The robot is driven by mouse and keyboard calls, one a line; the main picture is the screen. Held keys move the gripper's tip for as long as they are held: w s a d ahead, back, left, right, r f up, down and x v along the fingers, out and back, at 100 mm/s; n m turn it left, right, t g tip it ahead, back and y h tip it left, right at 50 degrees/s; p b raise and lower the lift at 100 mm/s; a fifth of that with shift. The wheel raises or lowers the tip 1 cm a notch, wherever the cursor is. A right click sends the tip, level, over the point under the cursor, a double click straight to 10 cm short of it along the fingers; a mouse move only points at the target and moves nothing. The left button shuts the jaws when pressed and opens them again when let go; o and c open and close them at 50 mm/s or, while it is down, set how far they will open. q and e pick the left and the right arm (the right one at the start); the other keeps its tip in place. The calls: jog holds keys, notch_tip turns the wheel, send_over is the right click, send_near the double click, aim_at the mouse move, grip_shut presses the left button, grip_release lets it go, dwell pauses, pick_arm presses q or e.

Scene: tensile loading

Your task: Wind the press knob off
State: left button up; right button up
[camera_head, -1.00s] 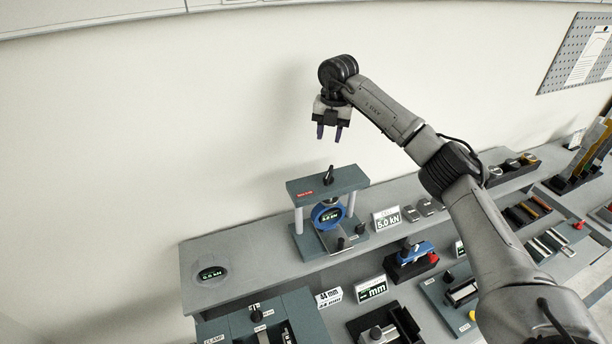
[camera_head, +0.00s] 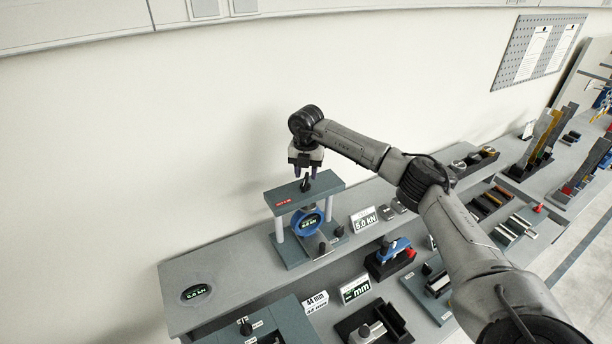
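The press (camera_head: 333,184) is a small frame with a dark green-grey top plate, two light posts and a blue round gauge (camera_head: 307,222) between them. Its black press knob (camera_head: 305,184) stands on top of the plate. My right gripper (camera_head: 305,172) points down right above the knob, its two dark fingers apart. The fingertips are close to the knob's upper end; whether they are around it or touching it is too small to tell. My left gripper is not in view.
A 5.0 kN sign (camera_head: 364,220) stands right of the press. A blue-handled tool in a black holder (camera_head: 391,259) is in front to the right. A round display (camera_head: 196,292) is set in the bench at left. The wall is close behind the press.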

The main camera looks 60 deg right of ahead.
jog(key=shift+f, duration=1.05)
grip_shut()
